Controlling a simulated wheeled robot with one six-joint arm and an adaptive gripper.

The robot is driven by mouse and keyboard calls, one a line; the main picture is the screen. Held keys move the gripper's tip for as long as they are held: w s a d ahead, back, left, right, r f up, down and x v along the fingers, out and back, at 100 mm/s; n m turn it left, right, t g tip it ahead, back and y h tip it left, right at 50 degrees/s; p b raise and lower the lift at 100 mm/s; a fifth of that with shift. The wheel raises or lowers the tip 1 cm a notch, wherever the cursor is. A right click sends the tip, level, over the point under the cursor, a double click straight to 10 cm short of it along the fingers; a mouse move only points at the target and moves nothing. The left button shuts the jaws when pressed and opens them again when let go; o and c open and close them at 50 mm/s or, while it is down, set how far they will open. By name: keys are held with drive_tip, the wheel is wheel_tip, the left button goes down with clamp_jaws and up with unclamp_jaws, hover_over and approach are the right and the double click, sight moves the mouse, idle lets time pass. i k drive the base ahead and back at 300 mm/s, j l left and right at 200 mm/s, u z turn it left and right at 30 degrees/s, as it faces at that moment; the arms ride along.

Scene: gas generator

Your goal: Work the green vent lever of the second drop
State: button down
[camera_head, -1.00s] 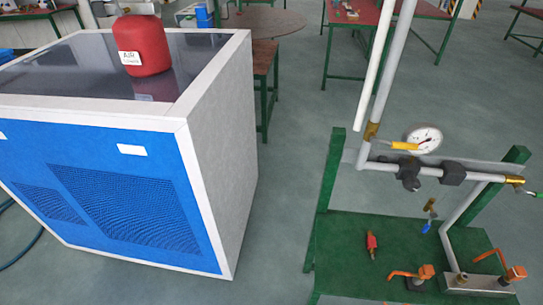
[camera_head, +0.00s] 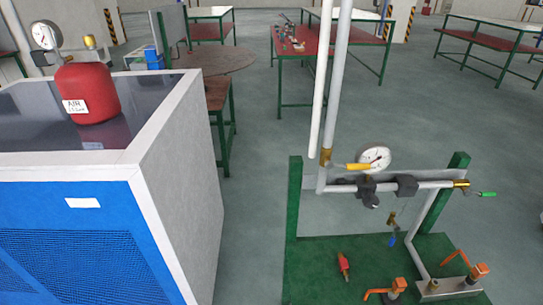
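A green-handled lever (camera_head: 487,194) sits on a brass valve (camera_head: 461,184) at the right end of the horizontal grey pipe (camera_head: 428,186). The pipe is on a green stand (camera_head: 296,200) at the lower right. A yellow lever (camera_head: 358,166) is on the vertical pipe's brass valve (camera_head: 325,157), beside a round gauge (camera_head: 374,159). A small blue lever (camera_head: 392,239) hangs below the pipe. I cannot tell which drop is the second one. My gripper is not in view.
A blue and white cabinet (camera_head: 180,160) with a red tank (camera_head: 88,92) on top fills the left. Orange levers (camera_head: 380,294) and a red fitting (camera_head: 344,262) are on the stand's base. Red-topped tables (camera_head: 300,42) stand behind. Floor between cabinet and stand is clear.

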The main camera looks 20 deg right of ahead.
sight(482, 194)
drive_tip(key=z, duration=1.35)
